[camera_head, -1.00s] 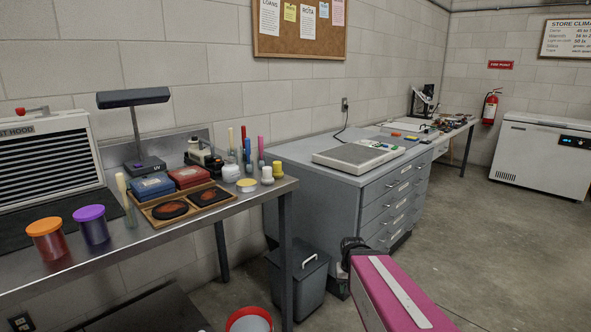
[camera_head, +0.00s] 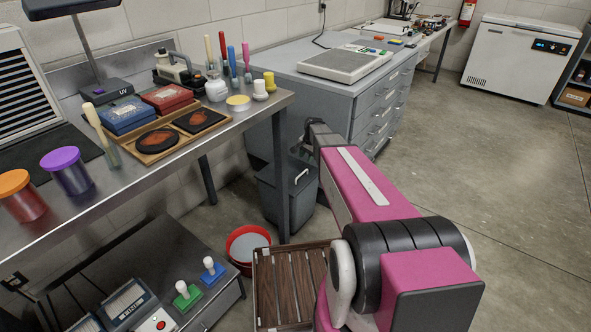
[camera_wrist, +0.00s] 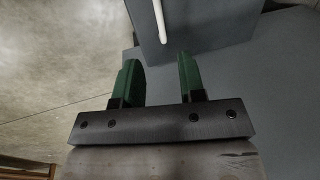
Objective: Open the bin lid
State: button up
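The dark grey bin (camera_head: 283,205) stands on the floor between the steel table and the grey cabinet. Its white handle (camera_head: 301,176) shows near the top edge. My arm partly hides the lid, which looks shut. My gripper (camera_head: 308,142) is above the back of the bin in the head view; its fingers are hard to make out there. In the wrist view my gripper (camera_wrist: 163,75) has two green fingers wide apart with nothing between them. Ahead of them is a white bar (camera_wrist: 160,20) on a dark grey face; it resembles the bin's handle, not touched by the fingers.
The steel table (camera_head: 150,180) with jars, boxes and tools is left of my arm. The drawer cabinet (camera_head: 385,110) stands close behind the bin. A red-rimmed bucket (camera_head: 247,243) and a slatted wooden crate (camera_head: 290,290) are on the floor nearer me. Open floor lies right.

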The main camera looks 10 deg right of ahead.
jog(key=f, duration=0.3)
jog(key=w+a+f, duration=0.1)
jog(key=f, duration=0.6)
jog(key=shift+w+a+f, duration=0.2)
grip_shut()
